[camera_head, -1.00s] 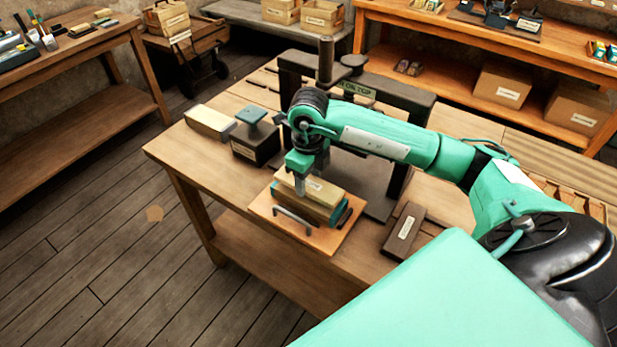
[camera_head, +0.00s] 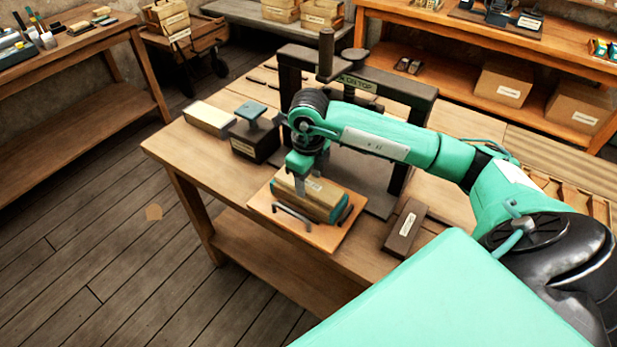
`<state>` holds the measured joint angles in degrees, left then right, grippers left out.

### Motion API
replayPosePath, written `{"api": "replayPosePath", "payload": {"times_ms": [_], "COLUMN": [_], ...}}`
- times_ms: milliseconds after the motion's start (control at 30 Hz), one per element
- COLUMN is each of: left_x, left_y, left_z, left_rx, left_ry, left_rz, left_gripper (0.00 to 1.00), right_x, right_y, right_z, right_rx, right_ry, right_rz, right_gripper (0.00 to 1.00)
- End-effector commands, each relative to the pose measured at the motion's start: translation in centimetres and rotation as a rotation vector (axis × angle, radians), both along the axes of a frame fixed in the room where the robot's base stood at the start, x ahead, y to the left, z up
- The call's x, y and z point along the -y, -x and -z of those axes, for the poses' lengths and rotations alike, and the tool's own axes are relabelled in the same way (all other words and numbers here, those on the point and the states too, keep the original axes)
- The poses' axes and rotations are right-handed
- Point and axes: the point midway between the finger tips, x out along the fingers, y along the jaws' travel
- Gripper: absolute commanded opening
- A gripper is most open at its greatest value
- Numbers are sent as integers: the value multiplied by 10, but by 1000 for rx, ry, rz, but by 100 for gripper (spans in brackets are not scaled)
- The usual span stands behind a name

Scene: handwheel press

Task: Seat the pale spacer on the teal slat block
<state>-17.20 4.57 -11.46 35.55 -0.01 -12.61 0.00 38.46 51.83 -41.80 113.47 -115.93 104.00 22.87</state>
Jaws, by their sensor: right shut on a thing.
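The pale spacer (camera_head: 322,197) is a long, light wooden block with a small label. It lies along the top of the teal slat block (camera_head: 340,213), whose teal shows at its edges and right end. They are on an orange-brown board (camera_head: 328,240) with dark handles, at the table's front. My right gripper (camera_head: 302,182) is shut on the spacer near its left end, pointing down; its fingertips are partly hidden. I cannot tell whether the spacer is fully in contact with the block. My left gripper is not in view.
The dark press frame (camera_head: 402,93) with its upright post stands behind the board. A dark block with a teal-topped knob (camera_head: 254,138) and a pale block (camera_head: 208,118) stand to the left. A dark labelled block (camera_head: 405,229) lies to the right.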

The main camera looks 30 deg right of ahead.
Motion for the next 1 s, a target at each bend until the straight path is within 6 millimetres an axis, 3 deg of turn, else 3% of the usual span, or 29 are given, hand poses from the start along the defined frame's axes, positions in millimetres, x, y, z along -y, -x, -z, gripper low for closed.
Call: {"api": "replayPosePath", "payload": {"times_ms": [267, 300, 400, 833, 1000], "left_x": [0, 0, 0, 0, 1], "left_y": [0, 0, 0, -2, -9], "left_z": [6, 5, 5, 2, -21], "left_rx": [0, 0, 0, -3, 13], "left_ry": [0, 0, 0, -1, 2], "left_rz": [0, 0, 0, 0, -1], "left_gripper": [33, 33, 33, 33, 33], "right_x": [0, 0, 0, 0, 0], "right_y": [0, 0, 0, 0, -1], "right_z": [6, 5, 5, 3, -33], "right_rx": [0, 0, 0, 0, 3], "right_ry": [0, 0, 0, 0, 1], "right_rz": [0, 0, 0, 0, 1], "right_gripper": [26, 58, 76, 76, 76]}}
